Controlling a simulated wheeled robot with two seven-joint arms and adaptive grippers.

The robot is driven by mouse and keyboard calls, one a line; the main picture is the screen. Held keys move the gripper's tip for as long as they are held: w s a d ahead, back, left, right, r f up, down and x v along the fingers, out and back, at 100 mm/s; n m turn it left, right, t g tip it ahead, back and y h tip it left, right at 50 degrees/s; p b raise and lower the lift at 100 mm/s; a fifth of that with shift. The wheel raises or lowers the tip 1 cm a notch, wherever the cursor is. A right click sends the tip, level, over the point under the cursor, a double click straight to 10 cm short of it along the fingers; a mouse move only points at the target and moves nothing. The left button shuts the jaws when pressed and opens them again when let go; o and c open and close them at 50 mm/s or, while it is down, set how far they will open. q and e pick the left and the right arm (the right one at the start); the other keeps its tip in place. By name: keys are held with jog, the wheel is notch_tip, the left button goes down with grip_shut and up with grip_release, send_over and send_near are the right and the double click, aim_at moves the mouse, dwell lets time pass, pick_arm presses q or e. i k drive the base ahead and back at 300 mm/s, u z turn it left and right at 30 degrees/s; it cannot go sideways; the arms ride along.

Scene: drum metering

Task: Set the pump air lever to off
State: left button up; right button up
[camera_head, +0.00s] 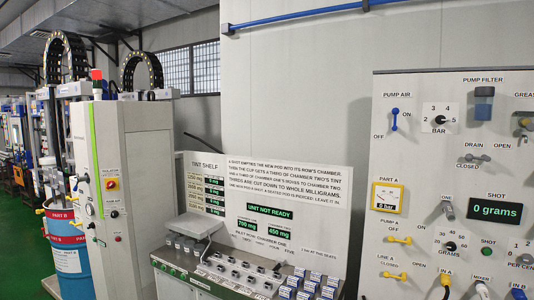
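The pump air lever (394,119) is a small blue handle on the upper left of the pale panel at the right, under the words PUMP AIR. It stands close to upright, just left of the word ON. The word OFF is lower and to its left. I cannot tell which end is its pivot. Neither of my grippers shows in the head view.
The pale control panel (440,155) also carries a dial marked BAR (440,117), a yellow-framed gauge (387,197), yellow levers (399,240) and a 0 grams display (495,209). A tint bench (240,278) stands left of it. A blue drum (68,255) is far left.

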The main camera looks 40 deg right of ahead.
aim_at(395, 111)
jog(key=i, duration=1.75)
jog(key=z, duration=0.7)
jog(key=i, duration=0.85)
jog(key=z, duration=1.6)
jog(key=i, duration=0.75)
jog(key=z, duration=0.6)
